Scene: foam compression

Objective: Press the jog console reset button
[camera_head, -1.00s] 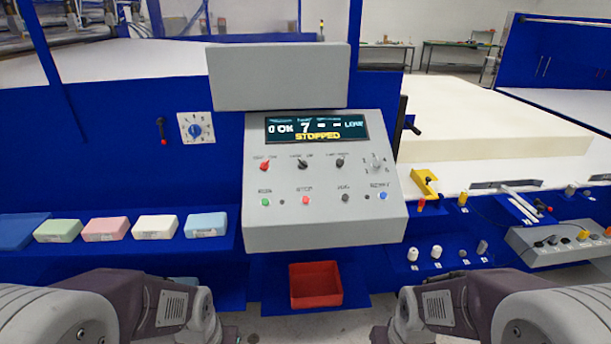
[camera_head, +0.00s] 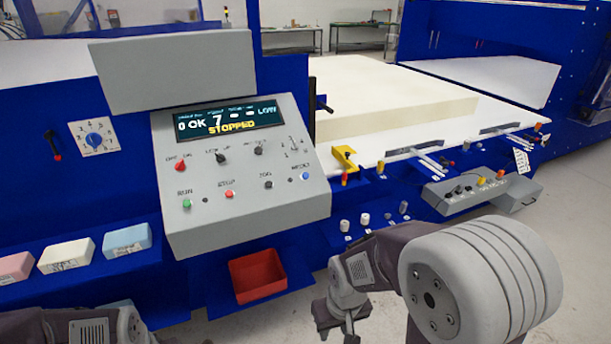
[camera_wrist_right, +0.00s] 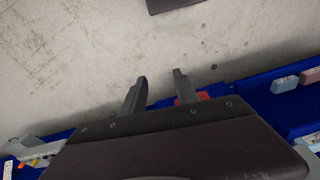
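The grey sloped console (camera_head: 245,215) stands at centre left in the head view. Its display (camera_head: 228,120) reads "STOPPED". Its lower row has a green button (camera_head: 187,203), a red button (camera_head: 229,194), a dark one (camera_head: 268,184) and a blue button (camera_head: 306,175); the blue one's label looks like RESET. My right gripper (camera_head: 335,320) hangs low, right of and below the console, apart from it. In the right wrist view its two fingers (camera_wrist_right: 160,76) are spread and empty, over bare floor. My left gripper is out of view; only part of its arm shows at bottom left.
A red bin (camera_head: 258,290) sits below the console. A smaller grey control box (camera_head: 480,192) is at right, beside the cream foam slab (camera_head: 400,100). A yellow bracket (camera_head: 344,157) and small knobs line the blue ledge. Foam samples (camera_head: 127,240) lie at left.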

